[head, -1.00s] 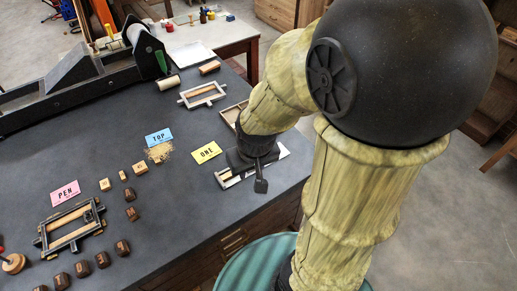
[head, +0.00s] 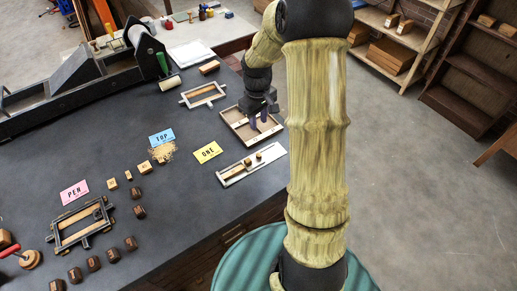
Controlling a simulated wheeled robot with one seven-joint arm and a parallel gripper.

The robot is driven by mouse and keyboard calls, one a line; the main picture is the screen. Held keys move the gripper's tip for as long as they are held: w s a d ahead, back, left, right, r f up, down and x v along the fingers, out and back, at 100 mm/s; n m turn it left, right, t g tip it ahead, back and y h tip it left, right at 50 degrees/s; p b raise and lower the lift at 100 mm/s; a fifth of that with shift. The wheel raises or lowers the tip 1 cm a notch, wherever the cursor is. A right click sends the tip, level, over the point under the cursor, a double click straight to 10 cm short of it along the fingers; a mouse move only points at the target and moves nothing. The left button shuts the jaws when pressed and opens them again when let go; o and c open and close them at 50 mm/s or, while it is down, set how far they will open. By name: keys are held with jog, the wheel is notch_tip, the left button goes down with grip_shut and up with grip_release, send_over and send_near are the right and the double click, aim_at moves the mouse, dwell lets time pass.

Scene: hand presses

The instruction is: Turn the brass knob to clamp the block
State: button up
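My gripper (head: 259,119) points down over a shallow wooden tray (head: 236,131) at the table's right edge. Its two dark fingers look apart, with nothing seen between them. A pale metal holder (head: 232,178) with small wooden blocks (head: 254,160) lies just in front of the tray. A dark frame with wooden bars (head: 82,224) lies at the front left by the pink PEN card (head: 74,193). A lighter frame (head: 203,95) lies behind the tray. I cannot make out a brass knob for certain; small fittings are too fine to tell.
A long press (head: 85,85) fills the table's back left. Dark brown blocks (head: 93,264) and light blocks (head: 144,167) lie around the front frame. Blue TOP (head: 161,136) and yellow ONE (head: 207,152) cards lie mid-table.

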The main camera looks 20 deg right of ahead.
aim_at(259, 155)
jog(key=shift+s+a, duration=0.1)
jog(key=shift+f, duration=0.1)
jog(key=f+p, duration=0.1)
jog(key=f, duration=0.4)
jog(key=f+p, duration=0.2)
jog(key=f, duration=0.4)
jog(key=f+p, duration=0.1)
jog(key=f, duration=0.5)
jog(key=shift+w+f, duration=0.15)
jog(key=shift+w, duration=0.1)
jog(key=shift+d, duration=0.2)
jog(key=shift+s, duration=0.1)
grip_shut()
